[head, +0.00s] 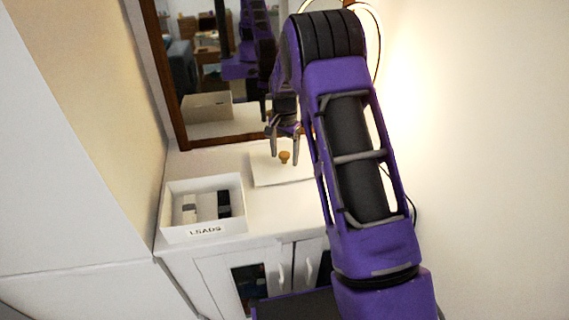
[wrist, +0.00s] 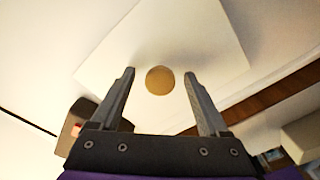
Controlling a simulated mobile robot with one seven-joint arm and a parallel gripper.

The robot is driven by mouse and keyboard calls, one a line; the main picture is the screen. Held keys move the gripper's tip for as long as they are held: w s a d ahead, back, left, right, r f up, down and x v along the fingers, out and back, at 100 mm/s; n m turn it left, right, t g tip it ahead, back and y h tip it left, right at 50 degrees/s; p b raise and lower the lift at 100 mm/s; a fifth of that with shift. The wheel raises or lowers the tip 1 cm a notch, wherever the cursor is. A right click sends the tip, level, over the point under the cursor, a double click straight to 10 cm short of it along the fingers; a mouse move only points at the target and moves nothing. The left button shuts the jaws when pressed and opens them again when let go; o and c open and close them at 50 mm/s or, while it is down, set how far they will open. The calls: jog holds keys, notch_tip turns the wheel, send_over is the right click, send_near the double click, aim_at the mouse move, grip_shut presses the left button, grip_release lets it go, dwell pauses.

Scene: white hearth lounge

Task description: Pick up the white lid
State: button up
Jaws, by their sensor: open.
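The white lid (head: 265,173) is a flat square panel with a round tan knob (head: 284,157). It lies on the white cabinet top, to the right of the open box, partly hidden behind my arm. In the wrist view the lid (wrist: 190,40) fills the upper middle, and its knob (wrist: 160,80) shows between my fingertips. My gripper (head: 284,160) is open and empty, with its fingers pointing down over the lid around the knob's place in the picture. I cannot tell the exact height of the fingertips above the lid.
A white open box (head: 203,232) labelled "LEADS" holds dark and light items at the left of the cabinet top (head: 262,215). A wood-framed mirror (head: 207,140) stands behind and reflects my arm.

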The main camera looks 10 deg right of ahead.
jog(key=shift+f, duration=0.25)
jog(key=shift+r, duration=0.1)
grip_shut()
jog(key=shift+r, duration=0.1)
